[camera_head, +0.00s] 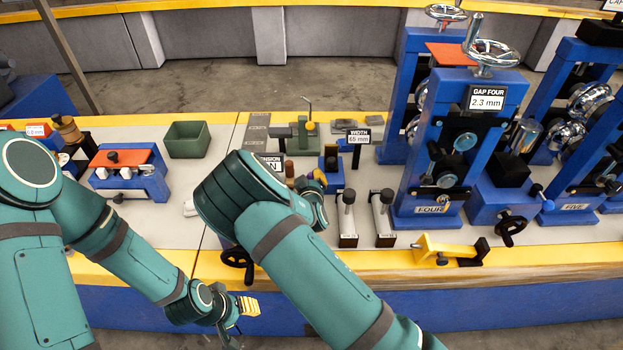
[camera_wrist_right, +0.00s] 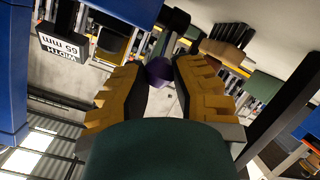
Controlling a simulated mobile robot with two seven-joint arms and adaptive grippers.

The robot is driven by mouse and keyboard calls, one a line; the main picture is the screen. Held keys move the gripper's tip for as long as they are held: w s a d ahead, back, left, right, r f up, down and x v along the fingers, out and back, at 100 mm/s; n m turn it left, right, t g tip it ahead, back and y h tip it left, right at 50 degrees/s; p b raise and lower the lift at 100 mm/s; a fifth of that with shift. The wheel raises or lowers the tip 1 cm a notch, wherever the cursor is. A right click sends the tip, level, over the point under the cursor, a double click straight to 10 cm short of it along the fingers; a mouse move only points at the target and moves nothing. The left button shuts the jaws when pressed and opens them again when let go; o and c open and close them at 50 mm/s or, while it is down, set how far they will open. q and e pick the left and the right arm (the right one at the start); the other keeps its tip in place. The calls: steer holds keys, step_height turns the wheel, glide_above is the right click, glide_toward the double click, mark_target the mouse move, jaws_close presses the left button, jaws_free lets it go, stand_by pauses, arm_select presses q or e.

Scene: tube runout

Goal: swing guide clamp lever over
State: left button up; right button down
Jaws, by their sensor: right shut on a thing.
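My right gripper (camera_head: 319,180) reaches over the bench beside the small blue guide block (camera_head: 333,177), partly hidden by my own wrist. In the right wrist view its yellow fingers (camera_wrist_right: 160,68) are closed in on a dark purple knob (camera_wrist_right: 158,73), which looks like the end of the clamp lever. The rest of the lever is hidden in the head view. My left gripper (camera_head: 246,305) hangs low in front of the bench's yellow edge, away from the guide; its finger gap is not clear.
A width sign reading 65 mm (camera_head: 358,137) stands behind the guide. The blue FOUR stand (camera_head: 434,170) rises further right.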

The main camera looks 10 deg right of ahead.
steer(key=shift+s+f, duration=0.1)
steer(key=shift+f, duration=0.15)
steer(key=c, duration=0.9)
jaws_free()
steer(key=shift+r, duration=0.15)
steer(key=v, duration=1.1)
steer(key=shift+s+a+r, duration=0.1)
steer(key=shift+s+a, duration=0.05)
steer(key=shift+s, duration=0.2)
